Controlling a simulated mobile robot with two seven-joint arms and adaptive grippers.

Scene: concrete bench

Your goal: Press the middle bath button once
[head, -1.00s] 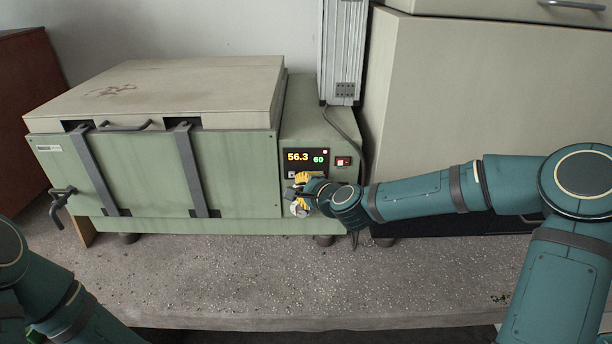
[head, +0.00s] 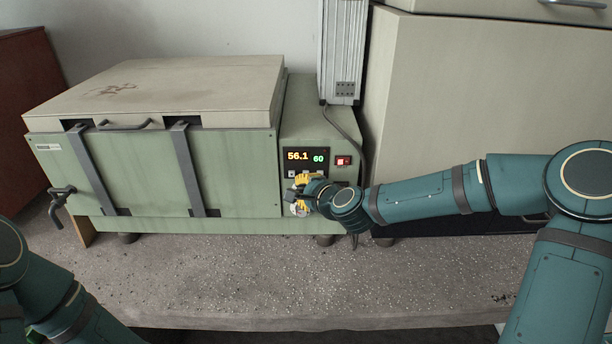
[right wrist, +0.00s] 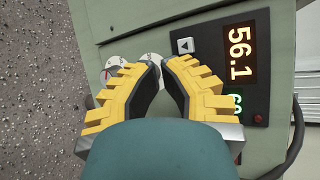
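The green bath (head: 240,180) stands on the bench, lid closed. Its black control panel (head: 320,170) reads 56.1 in yellow and 60 in green; the display (right wrist: 240,52) also shows in the right wrist view. One square button with an arrow (right wrist: 185,45) is visible there, at the panel's left end. The middle button is not visible; my right gripper covers that area. My right gripper (head: 301,184) is at the panel's lower left, yellow fingers with tips together and nothing between them (right wrist: 162,62). Contact with the panel cannot be told. My left gripper is out of view.
A red switch (head: 343,161) sits right of the display. Round dials (right wrist: 118,66) lie by the fingertips, partly hidden. A cable (head: 350,140) runs down the bath's right side. A large beige cabinet (head: 470,100) stands right. The bench front (head: 260,280) is clear.

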